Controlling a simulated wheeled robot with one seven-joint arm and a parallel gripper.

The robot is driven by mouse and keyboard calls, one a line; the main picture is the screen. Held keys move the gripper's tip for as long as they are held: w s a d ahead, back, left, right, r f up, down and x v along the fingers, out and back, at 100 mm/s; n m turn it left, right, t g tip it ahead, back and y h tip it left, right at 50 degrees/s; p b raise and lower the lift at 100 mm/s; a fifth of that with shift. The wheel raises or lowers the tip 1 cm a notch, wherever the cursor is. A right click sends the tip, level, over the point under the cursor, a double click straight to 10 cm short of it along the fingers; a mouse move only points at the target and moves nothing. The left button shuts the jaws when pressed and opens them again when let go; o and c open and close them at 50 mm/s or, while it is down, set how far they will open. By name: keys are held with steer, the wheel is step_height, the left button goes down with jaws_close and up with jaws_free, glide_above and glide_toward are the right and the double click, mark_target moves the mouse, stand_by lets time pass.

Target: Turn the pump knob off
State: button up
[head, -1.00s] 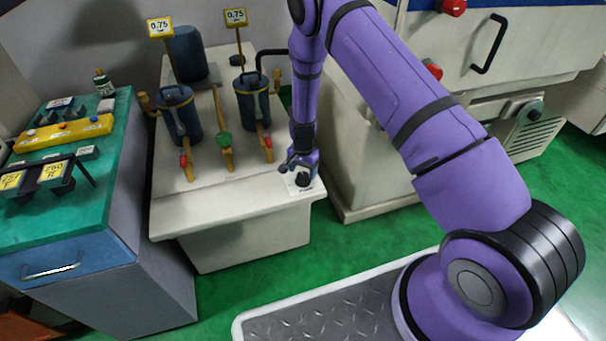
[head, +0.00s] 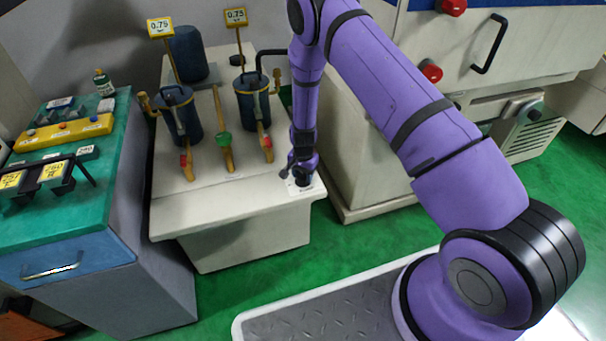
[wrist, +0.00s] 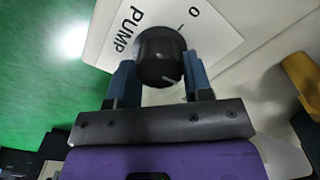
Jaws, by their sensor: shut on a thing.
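The pump knob (wrist: 160,55) is a black round knob with a light pointer line on its face. It sits on a white plate (wrist: 215,38) lettered "PUMP", with a "0" and a tick mark. My gripper (wrist: 160,80) is shut on the knob, one blue-grey finger on each side. In the head view my gripper (head: 301,174) is at the front right corner of the pale bench, and the knob (head: 303,181) is mostly covered by it. The pointer line lies toward the gripper's palm side, away from the "0".
The pale bench (head: 240,218) carries dark blue canisters (head: 253,100), yellow pipes with red-tipped and green valve handles, and "0.75" signs. A teal-topped cabinet (head: 110,190) stands to the left. A large pale machine (head: 360,160) is close on the right of my arm.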

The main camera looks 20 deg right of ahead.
steer(key=n, duration=0.8)
steer(key=shift+n, duration=0.4)
steer(key=n, duration=0.4)
steer(key=shift+n, duration=2.4)
steer(key=o, duration=0.9)
steer(key=shift+o, duration=0.2)
steer(key=shift+r, duration=0.1)
